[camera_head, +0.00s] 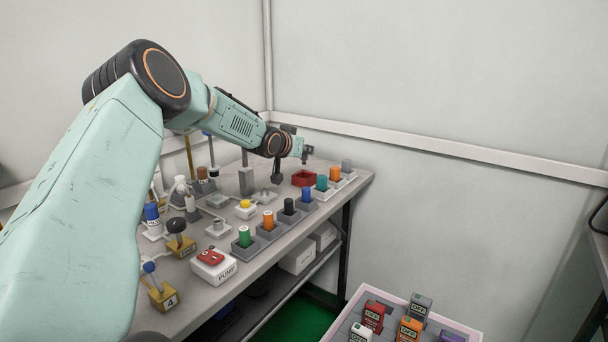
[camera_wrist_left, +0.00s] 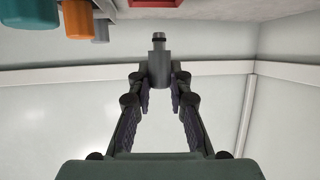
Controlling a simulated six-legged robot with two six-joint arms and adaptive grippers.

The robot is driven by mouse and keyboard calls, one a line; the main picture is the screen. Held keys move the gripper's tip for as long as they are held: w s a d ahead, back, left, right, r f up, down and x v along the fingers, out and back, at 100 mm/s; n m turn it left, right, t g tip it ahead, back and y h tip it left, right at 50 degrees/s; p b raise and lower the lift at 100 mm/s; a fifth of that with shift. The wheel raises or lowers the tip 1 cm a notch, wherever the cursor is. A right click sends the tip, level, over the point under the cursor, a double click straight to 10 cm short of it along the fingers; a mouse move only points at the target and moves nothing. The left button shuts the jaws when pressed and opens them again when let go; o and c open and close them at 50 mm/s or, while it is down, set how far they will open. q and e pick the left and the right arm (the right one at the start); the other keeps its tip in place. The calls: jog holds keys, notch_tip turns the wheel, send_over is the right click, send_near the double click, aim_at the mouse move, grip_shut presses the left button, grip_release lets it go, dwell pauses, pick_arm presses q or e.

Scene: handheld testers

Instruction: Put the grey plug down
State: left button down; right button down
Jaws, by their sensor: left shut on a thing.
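My left gripper (camera_head: 299,150) reaches over the far end of the bench (camera_head: 318,218). In the left wrist view its two fingers (camera_wrist_left: 159,86) are shut on a grey plug (camera_wrist_left: 158,66), a cylinder with a narrower, dark-ringed tip. The plug is held clear of the bench, near a red square tray (camera_head: 303,178). The tray's edge also shows at the top of the wrist view (camera_wrist_left: 157,3). My right gripper is not in view.
A row of coloured cylinders in grey holders runs along the bench's front edge, including a green one (camera_head: 244,237), a teal one (camera_head: 322,183) and a grey one (camera_head: 346,166). A white PUMP box (camera_head: 214,268) stands nearer. A pale crate (camera_head: 464,331) holds handheld testers below right.

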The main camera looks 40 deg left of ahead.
pick_arm(q)
notch_tip(320, 180, down, 5)
jog(key=shift+f+b, duration=0.15)
jog(key=shift+b, duration=0.95)
jog(key=c, duration=1.3)
grip_release()
jog(key=shift+f, duration=0.1)
jog(key=shift+o, duration=0.2)
